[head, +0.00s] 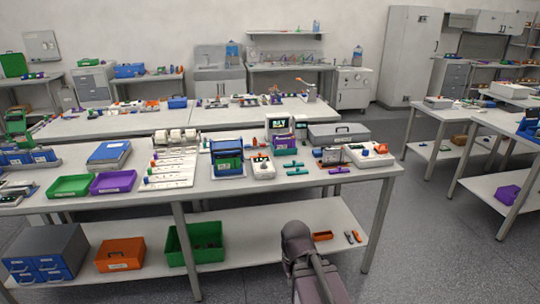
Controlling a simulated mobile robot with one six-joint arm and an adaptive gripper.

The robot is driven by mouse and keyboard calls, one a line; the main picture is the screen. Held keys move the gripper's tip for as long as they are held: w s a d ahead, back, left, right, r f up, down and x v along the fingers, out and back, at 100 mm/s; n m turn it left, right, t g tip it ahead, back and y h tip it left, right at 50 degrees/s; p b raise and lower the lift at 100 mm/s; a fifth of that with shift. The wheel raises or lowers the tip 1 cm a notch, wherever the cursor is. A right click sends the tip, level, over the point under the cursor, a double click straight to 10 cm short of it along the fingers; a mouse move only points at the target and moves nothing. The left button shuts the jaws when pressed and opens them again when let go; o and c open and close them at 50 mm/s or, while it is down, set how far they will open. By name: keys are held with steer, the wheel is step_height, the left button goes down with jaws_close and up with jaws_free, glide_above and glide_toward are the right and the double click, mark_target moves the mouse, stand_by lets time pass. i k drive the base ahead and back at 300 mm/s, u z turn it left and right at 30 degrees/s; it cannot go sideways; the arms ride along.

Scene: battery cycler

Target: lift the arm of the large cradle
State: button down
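I cannot tell for sure which thing is the large cradle. On the near bench (330,177), a white unit with an orange part (370,154) stands near the right end. A small, dark, low fixture (327,155) is just left of it. A smaller white unit (263,167) stands further left, beside a blue rack (227,157). The details are too small to tell whether any cradle arm is up or down. Part of my own dark arm shows at the bottom centre, in front of the bench. My gripper is not in view.
Green (69,187) and purple (113,182) trays lie on the bench's left. Teal pieces (297,171) lie near its front edge. A grey case (338,133) stands behind. The lower shelf (265,235) holds a green crate (207,243).

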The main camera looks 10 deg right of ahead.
mark_target(227, 146)
steer(key=z, duration=0.15)
steer(key=i, duration=0.9)
steer(key=u, duration=0.15)
